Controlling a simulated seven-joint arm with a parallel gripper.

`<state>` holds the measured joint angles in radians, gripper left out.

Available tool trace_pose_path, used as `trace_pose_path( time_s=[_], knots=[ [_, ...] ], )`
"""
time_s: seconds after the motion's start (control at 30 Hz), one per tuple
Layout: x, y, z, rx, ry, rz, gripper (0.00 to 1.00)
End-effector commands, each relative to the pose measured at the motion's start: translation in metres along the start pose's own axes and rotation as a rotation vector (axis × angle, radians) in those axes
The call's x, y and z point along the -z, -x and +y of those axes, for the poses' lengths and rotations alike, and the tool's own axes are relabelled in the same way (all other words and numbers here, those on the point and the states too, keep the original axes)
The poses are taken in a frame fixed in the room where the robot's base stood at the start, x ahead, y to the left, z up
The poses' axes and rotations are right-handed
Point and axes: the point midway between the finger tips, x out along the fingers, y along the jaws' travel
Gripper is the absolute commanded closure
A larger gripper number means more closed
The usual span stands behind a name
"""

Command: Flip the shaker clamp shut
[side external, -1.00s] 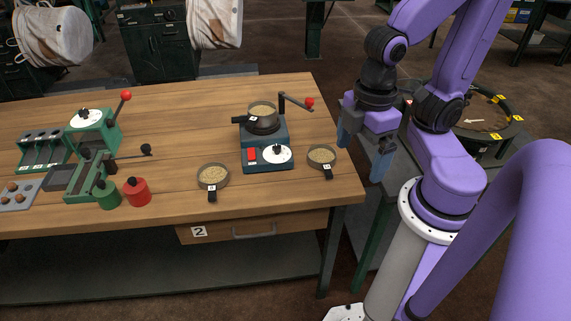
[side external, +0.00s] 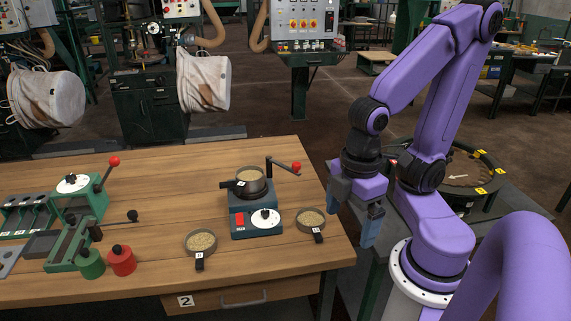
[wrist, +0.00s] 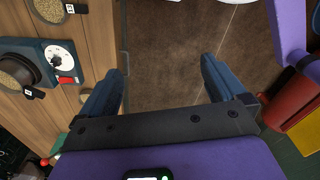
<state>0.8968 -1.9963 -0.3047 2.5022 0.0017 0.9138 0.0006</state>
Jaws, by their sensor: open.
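The shaker (side external: 256,222) is a teal box with a red switch and a white dial, near the right end of the wooden bench. A dark round pan (side external: 249,183) of grainy material sits on top. The clamp lever, a dark bent arm with a red knob (side external: 295,168), sticks out to the pan's right and stands clear of its rim. My gripper (side external: 352,218) is open and empty, pointing down just past the bench's right edge, right of the shaker. In the wrist view its fingers (wrist: 164,78) are spread over brown floor; the shaker (wrist: 40,62) shows at left, the lever not clearly.
Two loose pans of grain stand on the bench, one front left (side external: 201,242) and one right (side external: 311,218) of the shaker, the right one nearest my gripper.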

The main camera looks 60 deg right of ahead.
Motion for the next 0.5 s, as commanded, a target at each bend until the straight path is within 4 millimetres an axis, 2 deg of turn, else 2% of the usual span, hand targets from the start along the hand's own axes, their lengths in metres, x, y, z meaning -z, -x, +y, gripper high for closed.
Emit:
trace_pose_path(
  time_s=[0.03,0.2,0.27,0.3,0.5],
  knots=[
    [0.000,0.000,0.000,0.000,-0.002,0.000,0.20],
    [0.003,0.001,0.007,0.011,-0.077,-0.014,0.75],
    [0.006,0.001,0.013,0.020,-0.138,-0.025,0.94],
    [0.008,0.002,0.018,0.028,-0.190,-0.034,1.00],
    [0.017,0.003,0.050,0.085,-0.504,-0.085,1.00]
  ],
)
